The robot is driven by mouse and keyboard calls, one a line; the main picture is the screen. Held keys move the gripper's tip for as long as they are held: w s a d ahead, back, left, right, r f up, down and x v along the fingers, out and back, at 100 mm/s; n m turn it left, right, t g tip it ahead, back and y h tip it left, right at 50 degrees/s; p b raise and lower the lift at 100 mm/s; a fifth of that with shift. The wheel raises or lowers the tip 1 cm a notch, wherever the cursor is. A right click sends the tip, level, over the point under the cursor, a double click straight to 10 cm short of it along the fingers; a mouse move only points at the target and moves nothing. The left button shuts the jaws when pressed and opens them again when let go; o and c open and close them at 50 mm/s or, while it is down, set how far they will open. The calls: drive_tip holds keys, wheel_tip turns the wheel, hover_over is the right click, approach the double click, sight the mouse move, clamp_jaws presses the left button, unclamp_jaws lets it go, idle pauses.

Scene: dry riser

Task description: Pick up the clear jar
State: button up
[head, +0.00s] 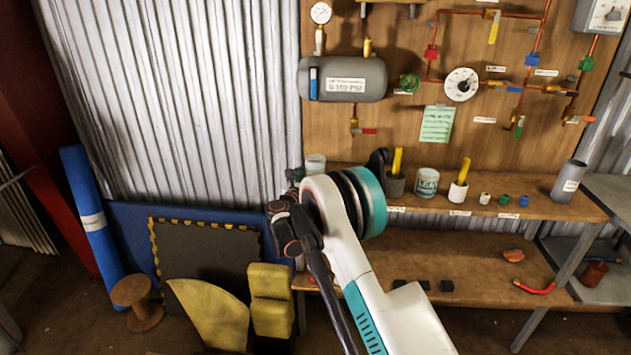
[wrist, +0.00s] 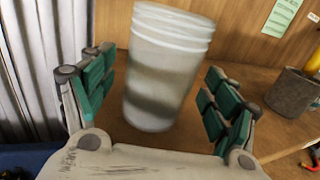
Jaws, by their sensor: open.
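The clear jar (wrist: 163,85) is a pale, translucent, ribbed-rim container standing on the wooden shelf. In the wrist view it is between the two green-padded fingers of my gripper (wrist: 160,100), with a visible gap on each side. My gripper is open. In the head view the jar (head: 315,163) shows only in part at the left end of the shelf, behind my arm. My gripper (head: 293,182) is beside it there, mostly hidden by my own wrist.
On the shelf (head: 540,205) to the right stand a dark pot (head: 395,186), a labelled tub (head: 426,182), a white cup (head: 457,192) and a grey cylinder (head: 568,181). A corrugated metal wall (head: 180,90) is at the left. Pipes and gauges cover the wooden backboard.

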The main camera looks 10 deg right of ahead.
drive_tip(key=shift+x, duration=0.95)
drive_tip(key=c, duration=1.2)
